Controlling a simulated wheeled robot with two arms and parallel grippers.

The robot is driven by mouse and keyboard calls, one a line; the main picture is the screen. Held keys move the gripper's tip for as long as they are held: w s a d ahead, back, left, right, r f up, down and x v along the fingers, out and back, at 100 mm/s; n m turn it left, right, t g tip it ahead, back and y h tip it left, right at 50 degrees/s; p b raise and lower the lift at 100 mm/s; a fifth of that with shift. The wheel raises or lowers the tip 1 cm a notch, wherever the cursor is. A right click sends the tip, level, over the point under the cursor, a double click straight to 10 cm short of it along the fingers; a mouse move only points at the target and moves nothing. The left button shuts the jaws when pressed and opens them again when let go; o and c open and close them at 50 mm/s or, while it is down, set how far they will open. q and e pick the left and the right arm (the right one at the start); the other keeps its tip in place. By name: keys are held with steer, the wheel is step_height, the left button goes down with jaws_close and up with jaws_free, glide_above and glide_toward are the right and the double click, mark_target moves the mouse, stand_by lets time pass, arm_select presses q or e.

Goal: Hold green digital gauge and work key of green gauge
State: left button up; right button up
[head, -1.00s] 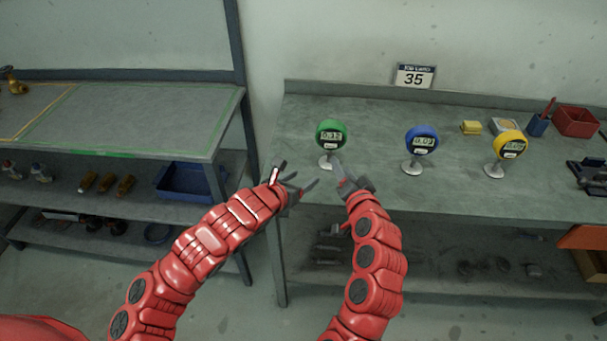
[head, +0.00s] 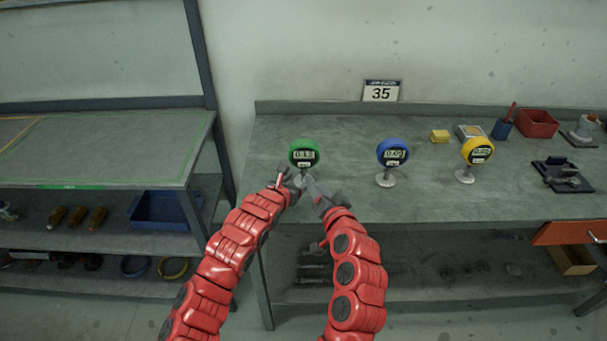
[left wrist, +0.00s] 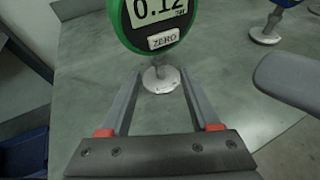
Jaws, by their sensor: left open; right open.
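The green digital gauge (head: 303,152) stands upright on a round base on the workbench. It also shows in the left wrist view (left wrist: 160,22), where its display reads about 0.12 and a key marked ZERO (left wrist: 164,39) sits under the display. My left gripper (head: 290,178) is open just in front of the gauge. In the left wrist view its fingers (left wrist: 160,85) point at the stem and base, which appear between them; contact cannot be told. My right gripper (head: 314,188) is open at the front right of the base, which it partly hides.
A blue gauge (head: 393,152) and a yellow gauge (head: 477,151) stand to the right on the same workbench (head: 400,203). A yellow block (head: 439,136), a red bin (head: 537,123) and a sign reading 35 (head: 381,91) are farther back. A shelf unit (head: 110,150) stands at the left.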

mark_target(302, 175)
arm_select(q)
steer(key=x, duration=0.3)
steer(key=shift+w, duration=0.4)
steer(key=shift+w+d+f, duration=0.3)
steer(key=shift+w, duration=0.2)
steer(key=shift+w+d, duration=0.2)
steer(key=shift+f, duration=0.1)
jaws_close()
stand_by(0.5)
arm_select(e)
jaws_close()
stand_by(1.5)
